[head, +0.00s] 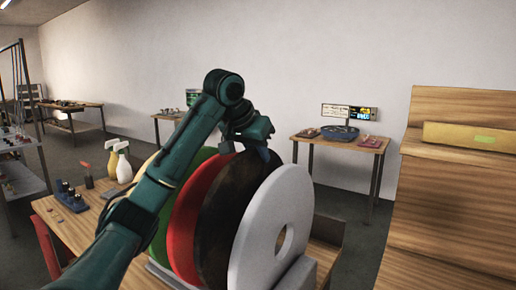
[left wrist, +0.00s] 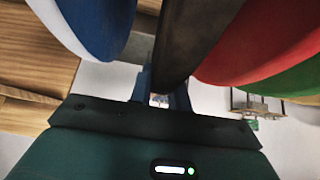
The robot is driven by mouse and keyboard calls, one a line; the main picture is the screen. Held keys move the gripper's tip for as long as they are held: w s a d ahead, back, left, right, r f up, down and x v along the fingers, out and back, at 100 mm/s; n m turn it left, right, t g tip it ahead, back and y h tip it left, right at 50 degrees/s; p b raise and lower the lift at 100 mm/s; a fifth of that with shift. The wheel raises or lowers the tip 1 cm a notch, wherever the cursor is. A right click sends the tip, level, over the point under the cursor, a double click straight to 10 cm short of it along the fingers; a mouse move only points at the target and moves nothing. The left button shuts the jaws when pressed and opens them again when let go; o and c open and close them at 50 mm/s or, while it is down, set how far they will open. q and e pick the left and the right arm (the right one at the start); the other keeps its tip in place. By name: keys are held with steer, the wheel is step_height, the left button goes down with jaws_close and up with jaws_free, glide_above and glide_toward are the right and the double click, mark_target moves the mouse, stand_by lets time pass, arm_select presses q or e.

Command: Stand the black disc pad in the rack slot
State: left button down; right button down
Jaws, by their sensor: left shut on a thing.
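The black disc pad (head: 232,215) is upright between the red disc (head: 184,225) and the white disc (head: 262,245). My left gripper (head: 262,152) is shut on its upper rim. In the left wrist view the fingers (left wrist: 160,97) pinch the edge of the black disc (left wrist: 190,38), with the white disc (left wrist: 92,22) to the left and the red disc (left wrist: 250,50) to the right. The grey rack (head: 302,275) shows at the bottom. The black disc's lower edge and its slot are hidden, so I cannot tell whether it is seated. My right gripper is not in view.
A green disc (head: 160,236) stands left of the red one. The wooden table (head: 86,222) holds spray bottles (head: 123,163) and a blue holder (head: 68,196) at left. Wooden steps (head: 450,220) rise at right. A small table (head: 342,146) stands behind.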

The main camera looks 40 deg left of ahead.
arm_select(q)
steer(key=shift+f, duration=0.2)
steer(key=c, duration=1.3)
jaws_free()
steer(key=shift+o, duration=0.2)
steer(key=p+v, duration=0.2)
steer(key=v, duration=1.1)
steer(key=shift+w+p, duration=0.1)
steer(key=shift+p, duration=0.2)
steer(key=shift+r, duration=0.1)
